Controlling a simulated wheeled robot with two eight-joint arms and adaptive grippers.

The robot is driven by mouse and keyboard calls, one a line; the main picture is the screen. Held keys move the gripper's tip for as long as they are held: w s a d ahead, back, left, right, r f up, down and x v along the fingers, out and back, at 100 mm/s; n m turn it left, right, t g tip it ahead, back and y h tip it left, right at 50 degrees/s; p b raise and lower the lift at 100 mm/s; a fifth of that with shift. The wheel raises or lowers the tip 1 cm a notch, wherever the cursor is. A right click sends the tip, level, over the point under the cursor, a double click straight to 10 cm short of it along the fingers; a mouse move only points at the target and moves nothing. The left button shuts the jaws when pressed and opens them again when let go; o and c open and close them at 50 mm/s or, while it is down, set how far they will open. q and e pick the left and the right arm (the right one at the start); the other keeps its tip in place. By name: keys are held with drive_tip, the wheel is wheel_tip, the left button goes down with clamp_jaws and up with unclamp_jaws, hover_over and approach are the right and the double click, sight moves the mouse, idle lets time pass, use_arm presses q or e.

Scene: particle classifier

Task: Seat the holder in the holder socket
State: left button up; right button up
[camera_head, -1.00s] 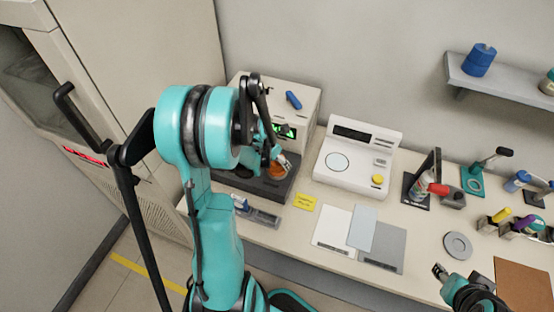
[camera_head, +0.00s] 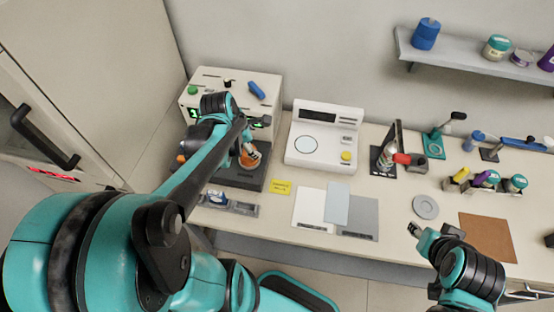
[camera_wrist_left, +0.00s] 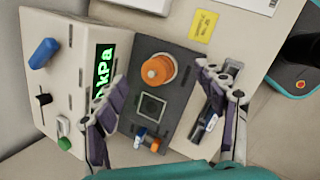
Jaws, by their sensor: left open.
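In the head view the orange piece (camera_head: 247,159) shows close to my left gripper (camera_head: 254,150). In the left wrist view my left gripper (camera_wrist_left: 162,82) is open, its fingers spread on either side above the base, with nothing between the pads. My right gripper (camera_head: 414,230) is far right, by the bench's front edge; its jaws are too small to judge.
The pressure box (camera_head: 262,85) with a green kPa display stands behind the base. A grey tray (camera_head: 240,209) with a blue-and-white item lies in front, beside a yellow note (camera_head: 281,187). A white scale (camera_head: 325,140) is to the right. Flat sheets lie on the bench front.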

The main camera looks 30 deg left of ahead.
use_arm(q)
drive_tip(key=s+d+r+m+t, duration=0.1)
drive_tip(key=s+d+r+m, duration=0.1)
drive_tip(key=d+m, duration=0.6)
drive_tip(key=s+d+r+m+t, duration=0.1)
drive_tip(key=s+d+r+m, duration=0.2)
drive_tip(key=d+m, duration=0.5)
drive_tip(key=s+m, duration=0.1)
drive_tip(key=m, duration=1)
drive_tip(key=shift+s, duration=0.35)
